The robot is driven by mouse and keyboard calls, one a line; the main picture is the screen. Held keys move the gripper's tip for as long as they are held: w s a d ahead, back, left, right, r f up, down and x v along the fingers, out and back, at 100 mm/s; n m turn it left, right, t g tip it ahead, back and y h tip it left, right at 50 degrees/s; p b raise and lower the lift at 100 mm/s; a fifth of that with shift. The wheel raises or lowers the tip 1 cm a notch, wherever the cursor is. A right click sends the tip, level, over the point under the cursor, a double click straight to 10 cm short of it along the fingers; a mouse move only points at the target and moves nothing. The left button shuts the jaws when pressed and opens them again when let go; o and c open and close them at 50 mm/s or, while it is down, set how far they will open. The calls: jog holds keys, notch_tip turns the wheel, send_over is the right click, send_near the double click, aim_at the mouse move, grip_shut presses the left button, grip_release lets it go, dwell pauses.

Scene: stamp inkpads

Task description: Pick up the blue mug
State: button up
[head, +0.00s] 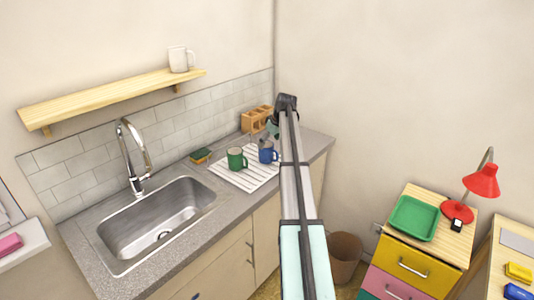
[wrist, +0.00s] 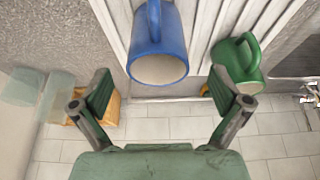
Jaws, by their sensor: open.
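The blue mug (head: 268,153) stands on a white ribbed drying mat (head: 228,176) on the counter, to the right of a green mug (head: 236,160). In the wrist view the blue mug (wrist: 160,55) is at top centre, its handle toward the top edge. The green mug (wrist: 240,68) is to its right. My gripper (wrist: 161,85) is open and empty. Its fingers are spread to either side of the blue mug's line, with the mug beyond the fingertips in the picture. In the head view my arm hides much of the gripper, above and near the blue mug.
A wooden holder (head: 252,120) stands by the tiled wall behind the mugs. A sponge (head: 201,156) lies left of the mat, near the sink (head: 160,222) and faucet (head: 130,150). A white mug (head: 181,58) sits on the shelf (head: 105,95).

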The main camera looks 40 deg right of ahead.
aim_at(265, 151)
jog(key=shift+p+x, duration=1.1)
jog(key=shift+x, duration=2.05)
jog(key=shift+d, duration=0.1)
jog(key=c, duration=1.5)
